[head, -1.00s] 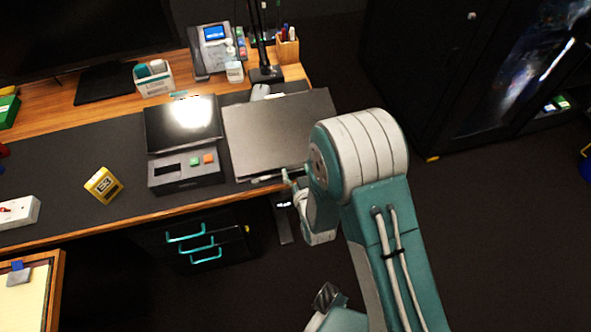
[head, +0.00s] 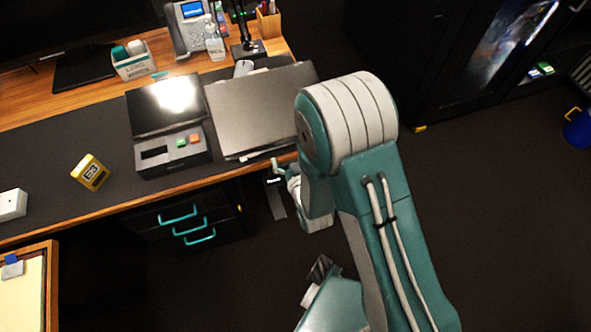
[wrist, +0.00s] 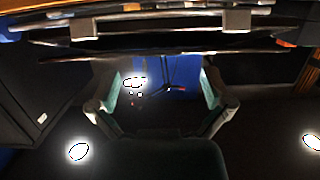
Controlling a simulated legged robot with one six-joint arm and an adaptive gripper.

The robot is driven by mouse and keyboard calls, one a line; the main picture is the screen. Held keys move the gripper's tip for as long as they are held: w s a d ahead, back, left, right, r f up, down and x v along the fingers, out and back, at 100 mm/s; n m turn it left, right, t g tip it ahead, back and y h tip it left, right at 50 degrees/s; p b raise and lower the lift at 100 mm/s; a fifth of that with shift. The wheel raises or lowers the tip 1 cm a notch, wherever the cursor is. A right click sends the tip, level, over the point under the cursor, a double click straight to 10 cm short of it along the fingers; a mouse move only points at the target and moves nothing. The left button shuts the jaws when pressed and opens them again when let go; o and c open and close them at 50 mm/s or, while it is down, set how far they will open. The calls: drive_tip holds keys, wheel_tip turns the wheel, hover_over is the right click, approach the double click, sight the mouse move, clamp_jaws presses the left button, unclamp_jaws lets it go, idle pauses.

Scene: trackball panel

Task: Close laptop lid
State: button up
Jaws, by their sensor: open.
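The laptop (head: 250,108) is a flat grey slab on the dark desk mat. Its lid lies flat over the base and looks closed, with no screen or keyboard showing. My arm's elbow hides its right front part. My gripper (head: 279,168) is just off the desk's front edge, near the laptop's front side and apart from it. In the wrist view my gripper (wrist: 158,82) has its two fingers spread wide with nothing between them. Dark horizontal edges cross the top of that view; which of them is the laptop I cannot tell.
Left of the laptop stand a black display (head: 165,104) and a button box (head: 172,153). A yellow cube (head: 90,172) sits further left. A phone (head: 192,30) and pen holder (head: 268,22) are behind. Drawers (head: 190,222) are under the desk.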

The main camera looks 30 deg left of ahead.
drive_tip(key=v, duration=0.8)
drive_tip(key=shift+d, duration=0.1)
